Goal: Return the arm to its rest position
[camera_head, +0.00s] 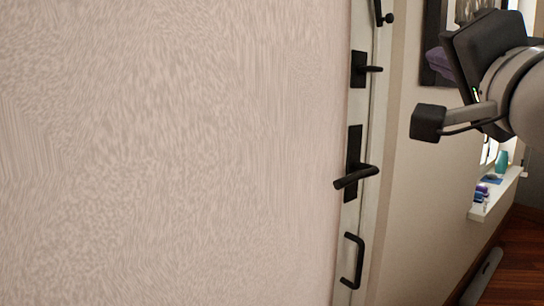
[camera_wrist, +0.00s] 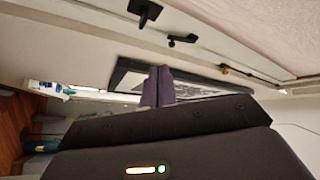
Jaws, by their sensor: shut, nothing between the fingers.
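My gripper (camera_head: 490,45) is at the upper right of the head view, raised in front of a beige wall, with its black body tilted. A black block (camera_head: 428,122) on a bracket juts to the left from my grey wrist (camera_head: 518,92). In the wrist view the dark gripper body (camera_wrist: 165,125) fills the lower part, with a small lit strip on it. Nothing visibly touches it.
A large pale surface (camera_head: 170,150) fills the left of the head view. Black door handles (camera_head: 355,178) line its right edge. A sill (camera_head: 497,190) with small items and a wooden floor (camera_head: 515,262) show at right.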

